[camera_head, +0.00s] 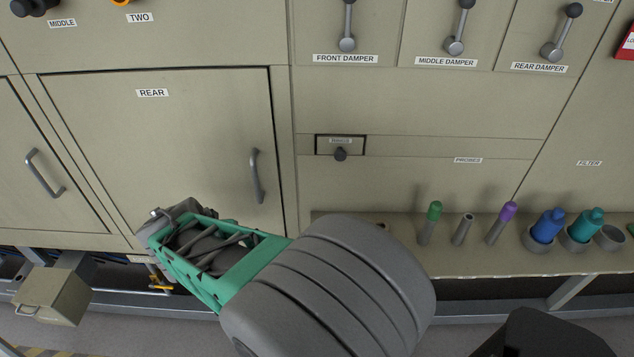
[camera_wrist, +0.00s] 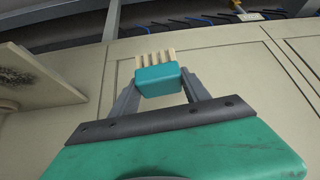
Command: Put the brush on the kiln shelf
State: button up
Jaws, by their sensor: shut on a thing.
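The brush (camera_wrist: 159,81) shows in the wrist view as a teal block with cream bristles on its far end. My gripper (camera_wrist: 158,88) is shut on the teal block, with one grey finger on each side. In the head view my gripper (camera_head: 165,214) is in front of the lower part of the closed REAR door (camera_head: 165,140); the brush cannot be made out there. No part is clearly identifiable as the kiln shelf, and the space behind the door is hidden.
The wrist view shows a pale board (camera_wrist: 40,85) with a dark patch. A box (camera_head: 52,296) hangs low at left.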

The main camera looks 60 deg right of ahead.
jog(key=s+d+r+m+g+p, duration=0.2)
jog(key=s+d+r+m+g, duration=0.75)
jog(key=m, duration=0.55)
jog(key=shift+t, duration=0.75)
jog(key=s+d+f, duration=0.2)
jog(key=s+d, duration=0.1)
jog(key=s+d+f+p, duration=0.1)
jog(key=s+d+f, duration=0.1)
jog(key=d+f, duration=0.1)
jog(key=s+d+f, duration=0.3)
jog(key=d, duration=0.1)
jog(key=shift+s+d+f+p, duration=0.1)
jog(key=shift+s+p, duration=0.2)
jog(key=shift+p, duration=0.05)
notch_tip(320, 180, down, 3)
jog(key=shift+r+p, duration=0.15)
jog(key=shift+p, duration=0.35)
jog(key=shift+f, duration=0.4)
jog(key=o, duration=1)
jog(key=shift+r, duration=0.2)
